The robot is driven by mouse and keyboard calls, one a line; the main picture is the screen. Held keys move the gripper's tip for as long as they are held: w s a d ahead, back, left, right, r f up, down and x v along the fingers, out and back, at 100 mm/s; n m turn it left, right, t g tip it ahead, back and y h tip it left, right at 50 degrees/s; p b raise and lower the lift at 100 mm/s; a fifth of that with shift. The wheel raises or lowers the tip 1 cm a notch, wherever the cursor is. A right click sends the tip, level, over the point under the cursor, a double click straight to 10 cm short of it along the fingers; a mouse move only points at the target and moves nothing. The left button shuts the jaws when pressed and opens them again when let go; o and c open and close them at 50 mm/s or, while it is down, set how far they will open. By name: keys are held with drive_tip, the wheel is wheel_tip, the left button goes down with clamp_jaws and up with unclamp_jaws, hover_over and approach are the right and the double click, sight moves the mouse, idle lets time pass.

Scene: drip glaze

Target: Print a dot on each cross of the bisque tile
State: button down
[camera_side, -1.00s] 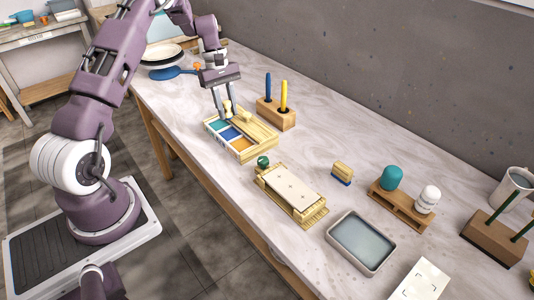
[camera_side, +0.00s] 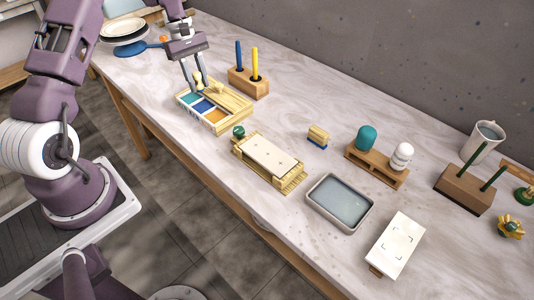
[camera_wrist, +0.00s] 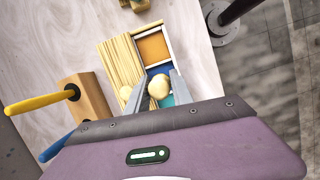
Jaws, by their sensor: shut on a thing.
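The bisque tile (camera_side: 268,156) lies in a wooden frame in the middle of the table in the side view. Small dark crosses show on it; I make out no printed dots. A wooden tray (camera_side: 243,109) holds teal (camera_side: 187,98), blue (camera_side: 202,106) and orange (camera_side: 215,116) pads. My gripper (camera_side: 194,87) is shut on a pale round-knobbed tool (camera_side: 198,77) over the tray. In the wrist view the tool's knob (camera_wrist: 158,87) sits between my fingers above the blue pad (camera_wrist: 157,71). Its lower end is hidden.
A green knob (camera_side: 239,131) is at the tile frame's corner. A pen block (camera_side: 248,83) stands behind the tray.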

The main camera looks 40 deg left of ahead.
drive_tip(key=w+d+m+g, duration=0.15)
drive_tip(key=d+m, duration=0.25)
drive_tip(key=d, duration=0.8)
drive_tip(key=m+y, duration=0.1)
drive_tip(key=m, duration=0.4)
hover_over(255, 148)
drive_tip(key=shift+w+a+r+g, duration=0.1)
drive_tip(key=shift+w+a+g, duration=0.15)
drive_tip(key=shift+w+g, duration=0.1)
drive_tip(key=shift+f, duration=2.5)
drive_tip(key=shift+f, duration=0.6)
wheel_tip(255, 148, up, 7)
